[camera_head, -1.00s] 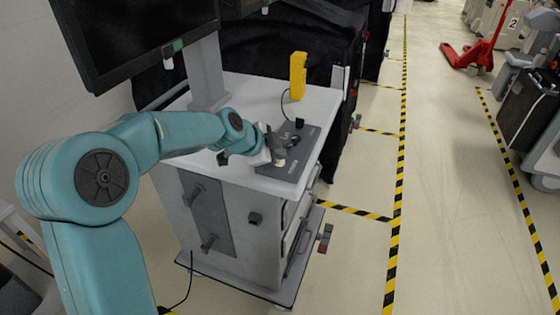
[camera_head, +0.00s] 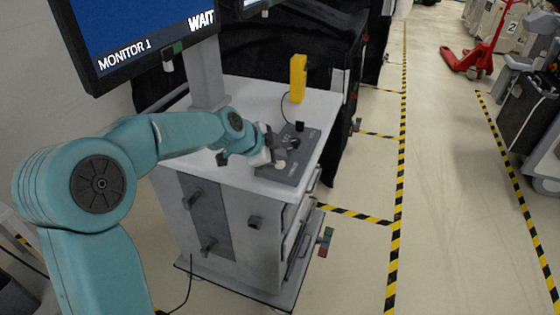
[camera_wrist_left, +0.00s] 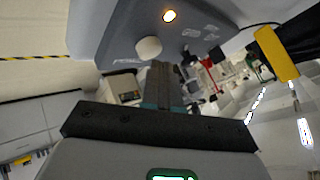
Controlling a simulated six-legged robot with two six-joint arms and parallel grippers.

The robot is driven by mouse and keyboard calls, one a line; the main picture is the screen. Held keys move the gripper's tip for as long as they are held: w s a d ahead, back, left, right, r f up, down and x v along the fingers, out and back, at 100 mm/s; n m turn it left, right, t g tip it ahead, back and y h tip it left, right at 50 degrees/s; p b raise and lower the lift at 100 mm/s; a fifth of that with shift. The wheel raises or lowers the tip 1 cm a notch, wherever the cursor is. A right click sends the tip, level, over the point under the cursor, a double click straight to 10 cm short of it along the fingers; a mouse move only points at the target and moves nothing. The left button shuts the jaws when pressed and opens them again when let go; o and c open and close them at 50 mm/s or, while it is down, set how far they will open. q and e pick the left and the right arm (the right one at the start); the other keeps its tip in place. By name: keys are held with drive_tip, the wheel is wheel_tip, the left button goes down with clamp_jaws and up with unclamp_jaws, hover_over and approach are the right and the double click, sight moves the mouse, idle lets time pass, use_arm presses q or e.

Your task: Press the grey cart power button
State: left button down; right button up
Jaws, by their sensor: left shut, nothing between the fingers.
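The grey cart (camera_head: 215,265) stands upright with a dark grey control panel (camera_head: 300,172) on its top. A round pale button (camera_wrist_left: 148,48) sits near the panel's edge in the left wrist view, with blurred lettering beside it. It also shows in the head view (camera_head: 280,164). A small orange-white light (camera_wrist_left: 169,16) glows on the panel. My left gripper (camera_head: 275,152) is over the panel next to the button. In the wrist view its fingers (camera_wrist_left: 165,80) are shut and empty, just below the button. Touch cannot be told. My right gripper is out of view.
A monitor (camera_head: 140,40) above the cart shows "MONITOR 1" and "WAIT" on blue. A yellow handheld unit (camera_head: 298,78) stands on the cart top behind the panel. Black covered carts (camera_head: 270,65) stand behind.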

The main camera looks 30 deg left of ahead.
use_arm(q)
drive_tip(key=shift+r+p, duration=1.3)
drive_tip(key=shift+r, duration=1.65)
drive_tip(key=shift+s+f, duration=0.1)
